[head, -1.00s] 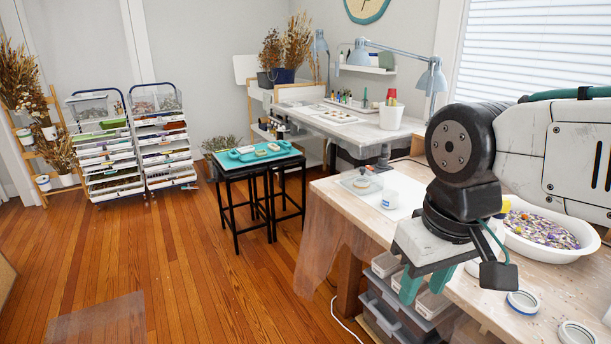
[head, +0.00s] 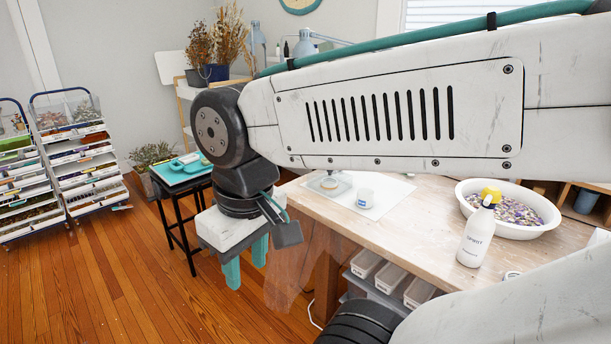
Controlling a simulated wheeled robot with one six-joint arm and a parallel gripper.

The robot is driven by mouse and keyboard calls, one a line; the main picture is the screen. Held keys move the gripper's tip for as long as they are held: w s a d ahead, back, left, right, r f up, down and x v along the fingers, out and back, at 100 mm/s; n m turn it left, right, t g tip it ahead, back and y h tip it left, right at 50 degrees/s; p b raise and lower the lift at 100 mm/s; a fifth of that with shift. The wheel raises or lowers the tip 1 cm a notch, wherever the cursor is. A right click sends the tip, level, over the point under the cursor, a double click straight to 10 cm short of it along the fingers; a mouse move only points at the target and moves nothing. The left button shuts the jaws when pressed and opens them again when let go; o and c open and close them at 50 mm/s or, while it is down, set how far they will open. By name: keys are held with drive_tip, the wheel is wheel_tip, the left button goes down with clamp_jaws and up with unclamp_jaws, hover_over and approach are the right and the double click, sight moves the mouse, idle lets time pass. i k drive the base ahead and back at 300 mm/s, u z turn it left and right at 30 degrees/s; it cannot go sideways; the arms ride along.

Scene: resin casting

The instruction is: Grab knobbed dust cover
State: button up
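A low clear cover (head: 328,184), with what looks like a small knob on top, sits on a white sheet on the wooden workbench. It is small in the view, and its details are hard to make out. My gripper (head: 246,273) points down with its two teal fingers apart and nothing between them. In the picture it hangs to the left of the bench's near left corner, lower than the cover and apart from it. My arm crosses the view above the cover and hides part of the back of the room.
A white bottle with a yellow cap (head: 477,236) and a white basin (head: 543,228) of coloured bits stand further right on the workbench (head: 430,235). A black stand with a teal tray (head: 181,177) is at left.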

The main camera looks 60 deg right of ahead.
sight(331, 182)
drive_tip(key=z, duration=0.25)
drive_tip(key=i, duration=0.9)
drive_tip(key=z, duration=0.95)
drive_tip(key=i, duration=0.55)
drive_tip(key=z, duration=0.4)
